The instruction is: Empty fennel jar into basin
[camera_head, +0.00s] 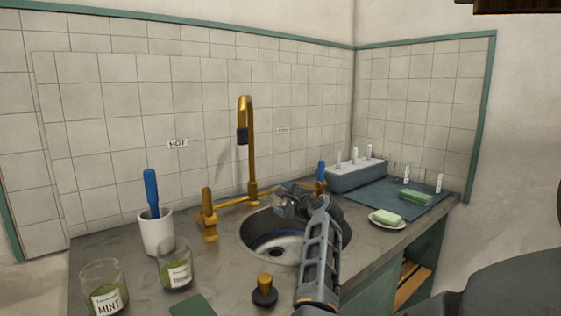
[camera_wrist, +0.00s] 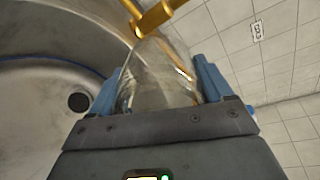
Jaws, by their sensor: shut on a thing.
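My gripper (camera_head: 292,203) is over the basin (camera_head: 262,247), near its back right side in the head view. In the wrist view its two blue fingers are shut on a clear glass jar (camera_wrist: 155,88). No label shows on this jar, so I cannot read that it is the fennel one. I see no green filling through the visible glass. The jar is hidden behind my gripper in the head view. In the wrist view, the basin (camera_wrist: 35,110) is at the left with its dark drain (camera_wrist: 78,101), and no herb shows in the visible part.
A brass tap (camera_head: 246,140) rises behind the basin. A mint jar (camera_head: 104,288), another labelled jar (camera_head: 175,268) and a white cup (camera_head: 156,235) with a blue-handled tool stand left. A soap dish (camera_head: 387,220), blue mat (camera_head: 425,210) and rack (camera_head: 355,175) are right.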

